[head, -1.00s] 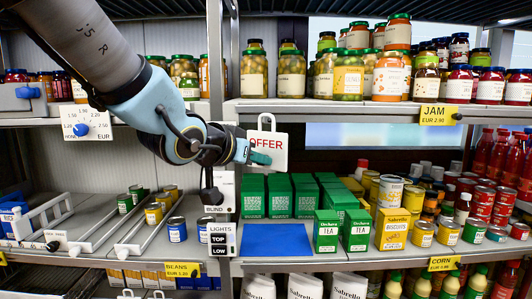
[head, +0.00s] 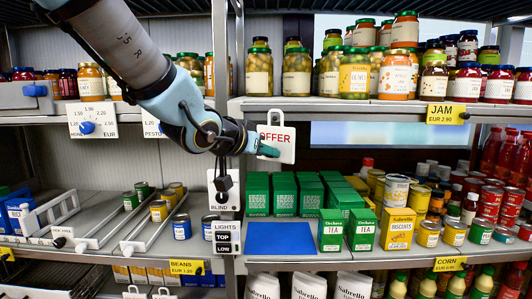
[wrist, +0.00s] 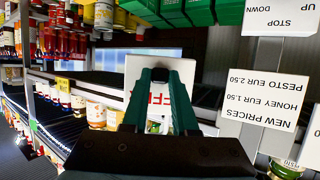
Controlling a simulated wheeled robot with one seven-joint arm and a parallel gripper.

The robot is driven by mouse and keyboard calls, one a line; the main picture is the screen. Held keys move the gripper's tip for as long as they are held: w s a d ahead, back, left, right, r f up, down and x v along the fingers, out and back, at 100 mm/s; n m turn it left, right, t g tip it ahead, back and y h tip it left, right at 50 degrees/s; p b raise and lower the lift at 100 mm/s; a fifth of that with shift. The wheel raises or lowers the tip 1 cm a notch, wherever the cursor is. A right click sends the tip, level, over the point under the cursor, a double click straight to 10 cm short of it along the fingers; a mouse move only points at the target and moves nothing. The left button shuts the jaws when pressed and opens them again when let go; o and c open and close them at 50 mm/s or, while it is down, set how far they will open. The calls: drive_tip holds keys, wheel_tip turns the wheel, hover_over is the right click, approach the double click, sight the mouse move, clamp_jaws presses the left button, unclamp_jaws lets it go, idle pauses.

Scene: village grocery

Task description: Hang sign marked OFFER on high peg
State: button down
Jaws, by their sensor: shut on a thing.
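The OFFER sign (head: 284,152) is a white card with red letters and a handle-like loop on top.
Jars line the upper shelf (head: 340,103). Green tea boxes (head: 332,229) and a blue mat (head: 280,237) are below the sign. BLIND (head: 224,207) and LIGHTS (head: 227,226) panels are on the post. A NEW PRICES notice (wrist: 262,97) shows in the wrist view.

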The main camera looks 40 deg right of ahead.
drive_tip(key=shift+w+d+f+p, duration=0.1)
drive_tip(key=shift+w+d+p, duration=0.05)
drive_tip(key=shift+w+d, duration=0.7)
drive_tip(key=shift+w+d+f+p, duration=0.15)
drive_tip(key=shift+w+d, duration=0.5)
drive_tip(key=shift+w, duration=0.4)
drive_tip(key=shift+w+d+f, duration=0.35)
drive_tip(key=shift+w, duration=0.05)
drive_tip(key=c, duration=0.6)
unclamp_jaws()
